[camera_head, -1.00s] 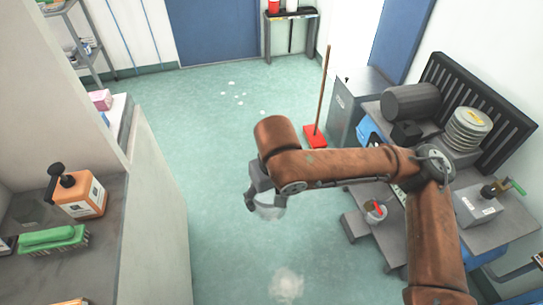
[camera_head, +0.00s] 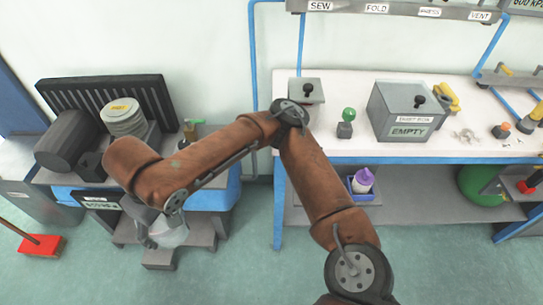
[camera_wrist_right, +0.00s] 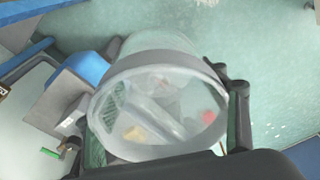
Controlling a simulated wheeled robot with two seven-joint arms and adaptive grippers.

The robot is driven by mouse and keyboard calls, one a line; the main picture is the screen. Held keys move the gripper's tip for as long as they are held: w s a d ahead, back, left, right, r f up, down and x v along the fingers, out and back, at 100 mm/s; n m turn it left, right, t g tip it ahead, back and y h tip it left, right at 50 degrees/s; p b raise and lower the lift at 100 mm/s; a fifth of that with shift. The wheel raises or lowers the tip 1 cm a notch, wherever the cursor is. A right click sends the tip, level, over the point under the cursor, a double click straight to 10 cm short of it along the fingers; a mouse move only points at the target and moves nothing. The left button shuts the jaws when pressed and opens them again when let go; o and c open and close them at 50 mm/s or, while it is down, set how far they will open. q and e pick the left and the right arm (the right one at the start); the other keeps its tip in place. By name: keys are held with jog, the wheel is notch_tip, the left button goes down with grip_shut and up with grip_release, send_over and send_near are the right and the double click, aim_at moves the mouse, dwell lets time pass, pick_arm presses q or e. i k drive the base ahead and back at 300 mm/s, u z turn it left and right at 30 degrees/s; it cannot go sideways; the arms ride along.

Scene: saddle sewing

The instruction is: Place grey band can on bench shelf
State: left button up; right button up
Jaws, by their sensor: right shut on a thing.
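A clear, see-through can with a grey rim (camera_head: 172,237), apparently the grey band can, hangs in my right gripper (camera_head: 154,236) above the floor at lower left. In the right wrist view the can (camera_wrist_right: 158,100) fills the middle, its round grey-rimmed end toward the camera and dark fingers on both sides. Small coloured bits show through it. The white bench (camera_head: 350,95) is at right, and its grey lower shelf (camera_head: 425,208) shows below the top. The can is well left of the shelf. My left gripper is out of view.
On the shelf are a purple-capped bottle (camera_head: 362,181) in a tray and a green round object (camera_head: 478,186). Between them the shelf is bare. A blue bench leg (camera_head: 279,205) stands at its left end. A grey cart (camera_head: 215,150) with plates is behind my arm.

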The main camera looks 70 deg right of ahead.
aim_at(408, 204)
jog(key=z, duration=1)
jog(key=k, duration=0.6)
jog(key=z, duration=1.3)
jog(key=i, duration=0.25)
jog(key=z, duration=0.05)
